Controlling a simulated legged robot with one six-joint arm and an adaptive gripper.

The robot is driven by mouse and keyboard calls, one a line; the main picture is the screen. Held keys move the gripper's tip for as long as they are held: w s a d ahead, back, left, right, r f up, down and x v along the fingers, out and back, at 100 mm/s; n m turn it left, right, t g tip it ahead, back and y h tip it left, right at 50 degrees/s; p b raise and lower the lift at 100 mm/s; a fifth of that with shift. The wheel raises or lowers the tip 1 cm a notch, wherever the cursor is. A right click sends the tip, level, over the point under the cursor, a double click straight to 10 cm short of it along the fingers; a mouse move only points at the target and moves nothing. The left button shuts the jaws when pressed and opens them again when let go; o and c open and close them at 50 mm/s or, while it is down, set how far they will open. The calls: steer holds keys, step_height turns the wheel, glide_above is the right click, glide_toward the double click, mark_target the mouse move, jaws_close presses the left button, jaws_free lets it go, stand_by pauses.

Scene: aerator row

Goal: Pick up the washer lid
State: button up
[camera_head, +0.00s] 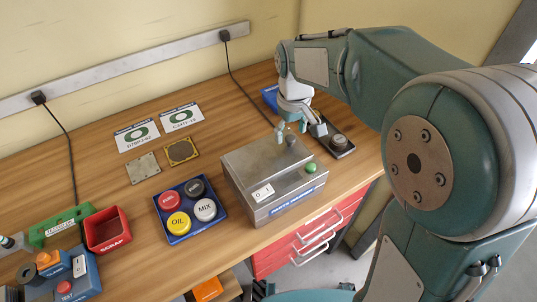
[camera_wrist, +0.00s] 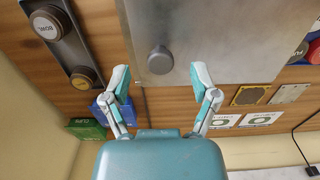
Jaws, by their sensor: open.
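The washer lid (camera_head: 252,163) is a flat grey metal plate on top of a metal box with a blue label (camera_head: 296,203). In the wrist view the lid (camera_wrist: 225,40) fills the upper middle, with a dark round knob (camera_wrist: 160,60) on it. My gripper (camera_head: 294,128) is over the lid's far right part in the head view. In the wrist view my gripper (camera_wrist: 160,76) is open and empty, its two fingers spread to either side just short of the knob. I cannot tell the exact height of the fingertips above the lid.
A dark control strip (camera_head: 338,142) with round buttons stands right of the box. A blue tray (camera_head: 181,236) of coloured round lids lies to its left. A red scrap bin (camera_head: 107,229) is farther left. A wall with a cable rail bounds the back.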

step_height(320, 180, down, 2)
steer(key=shift+f, duration=0.2)
jaws_close()
steer(key=shift+r, duration=0.1)
